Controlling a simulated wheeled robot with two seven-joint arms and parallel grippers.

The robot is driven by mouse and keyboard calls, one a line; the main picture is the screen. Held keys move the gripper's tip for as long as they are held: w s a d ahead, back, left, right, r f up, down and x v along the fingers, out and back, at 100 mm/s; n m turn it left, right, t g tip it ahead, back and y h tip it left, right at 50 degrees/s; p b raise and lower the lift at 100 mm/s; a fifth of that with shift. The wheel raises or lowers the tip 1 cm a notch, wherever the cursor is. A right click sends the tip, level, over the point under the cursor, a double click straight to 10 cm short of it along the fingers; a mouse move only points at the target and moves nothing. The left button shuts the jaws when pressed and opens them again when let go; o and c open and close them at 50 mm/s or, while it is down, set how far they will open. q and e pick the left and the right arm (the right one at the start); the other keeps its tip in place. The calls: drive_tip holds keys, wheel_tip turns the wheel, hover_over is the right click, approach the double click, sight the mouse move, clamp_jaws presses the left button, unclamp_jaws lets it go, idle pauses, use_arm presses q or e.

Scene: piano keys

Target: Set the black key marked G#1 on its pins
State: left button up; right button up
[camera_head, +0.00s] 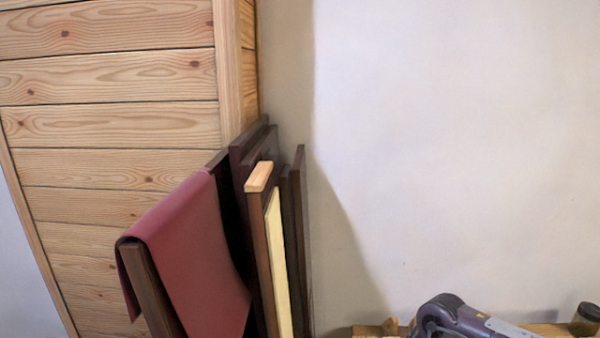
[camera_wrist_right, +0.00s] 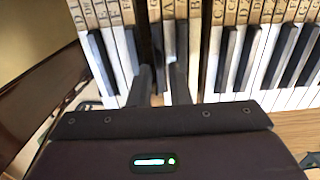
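Keys with pale wooden, lettered rear ends show in the right wrist view. Several black keys (camera_wrist_right: 101,62) lie among the white keys (camera_wrist_right: 213,60). My right gripper (camera_wrist_right: 163,68) is over the row. Its two dark fingers are apart, and a narrow dark strip (camera_wrist_right: 157,45) shows beyond and between them. Nothing clearly touches both fingers. The pins are not distinguishable. My left gripper is not in either view.
In the head view, dark framed panels (camera_head: 299,225) and a red cloth (camera_head: 190,255) over a dark board lean by a wooden slatted panel (camera_head: 110,125). A small jar (camera_head: 586,318) stands at the lower right. A dark gap (camera_wrist_right: 205,45) lies right of the gripper in the key row.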

drive_tip(key=shift+f+b, duration=0.55)
drive_tip(key=shift+f, duration=0.25)
drive_tip(key=shift+c, duration=0.4)
clamp_jaws()
